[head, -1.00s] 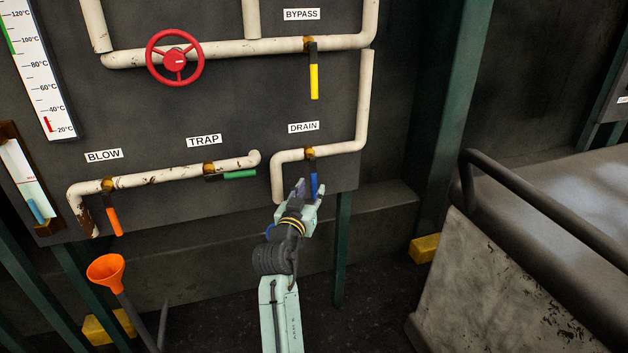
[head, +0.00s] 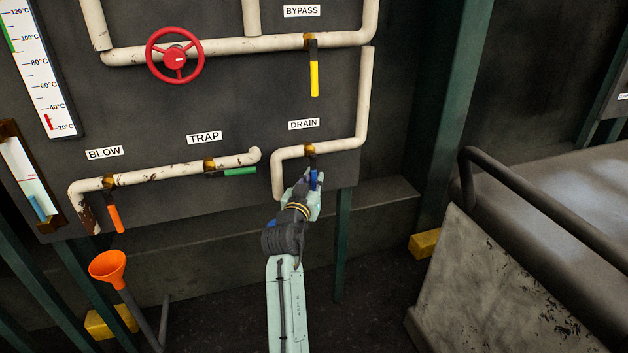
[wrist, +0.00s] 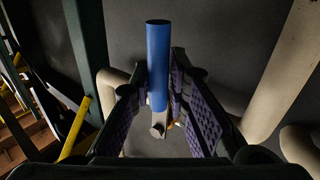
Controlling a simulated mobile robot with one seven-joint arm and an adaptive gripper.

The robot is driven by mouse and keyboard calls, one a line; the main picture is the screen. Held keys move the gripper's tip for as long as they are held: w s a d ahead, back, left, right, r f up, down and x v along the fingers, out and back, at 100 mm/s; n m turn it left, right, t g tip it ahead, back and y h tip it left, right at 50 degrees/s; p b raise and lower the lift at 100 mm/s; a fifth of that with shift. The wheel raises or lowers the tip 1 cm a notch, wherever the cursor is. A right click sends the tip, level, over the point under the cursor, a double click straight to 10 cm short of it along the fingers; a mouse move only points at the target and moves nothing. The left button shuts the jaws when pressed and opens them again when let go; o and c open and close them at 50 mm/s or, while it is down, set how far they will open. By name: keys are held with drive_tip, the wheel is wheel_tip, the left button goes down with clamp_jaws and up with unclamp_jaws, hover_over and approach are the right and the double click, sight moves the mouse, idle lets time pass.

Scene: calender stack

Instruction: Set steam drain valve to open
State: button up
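The DRAIN valve is on a white pipe (head: 318,149) at the right of the dark panel, below its DRAIN label (head: 304,124). Its blue lever handle (head: 314,180) hangs down from the brass valve body (head: 309,150), across the line of the pipe there. My gripper (head: 314,185) is at the handle, coming from below. In the wrist view the blue handle (wrist: 158,60) lies between my two purple-padded fingers (wrist: 158,85), which appear to press on both its sides. The lower part of the handle is partly hidden by my gripper in the head view.
Left on the panel are the TRAP valve's green handle (head: 240,171) and the BLOW valve's orange handle (head: 115,219). Above are the BYPASS valve's yellow handle (head: 314,79) and a red handwheel (head: 175,56). A green post (head: 455,110) and metal railing (head: 545,215) stand right.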

drive_tip(key=shift+d, duration=0.1)
clamp_jaws()
drive_tip(key=shift+d+f, duration=0.1)
drive_tip(key=shift+d, duration=0.05)
drive_tip(key=d+r+n+t+y+b, duration=0.1)
drive_tip(key=d+n+t+y, duration=0.1)
drive_tip(key=n, duration=0.3)
drive_tip(key=w+d+r+n+t+y, duration=0.1)
drive_tip(key=d+r+n+t+y, duration=0.1)
drive_tip(key=n, duration=0.4)
drive_tip(key=d+r+n+t+y+b, duration=0.1)
drive_tip(key=d+n+t+y, duration=0.1)
drive_tip(key=n, duration=0.4)
drive_tip(key=shift+w+r+t+y+b, duration=0.35)
drive_tip(key=shift+t+y, duration=0.15)
drive_tip(key=shift+y, duration=0.1)
drive_tip(key=shift+r+n+g+y+p, duration=0.15)
drive_tip(key=shift+r+n+y, duration=0.2)
drive_tip(key=shift+n+y, duration=0.75)
drive_tip(key=shift+r+n+g+y+p, duration=0.1)
drive_tip(key=shift+r+n+y, duration=0.2)
drive_tip(key=shift+n+y, duration=0.8)
drive_tip(key=shift+r+n+g+y+p, duration=0.15)
drive_tip(key=shift+r+n+y, duration=0.3)
drive_tip(key=shift+n, duration=1.15)
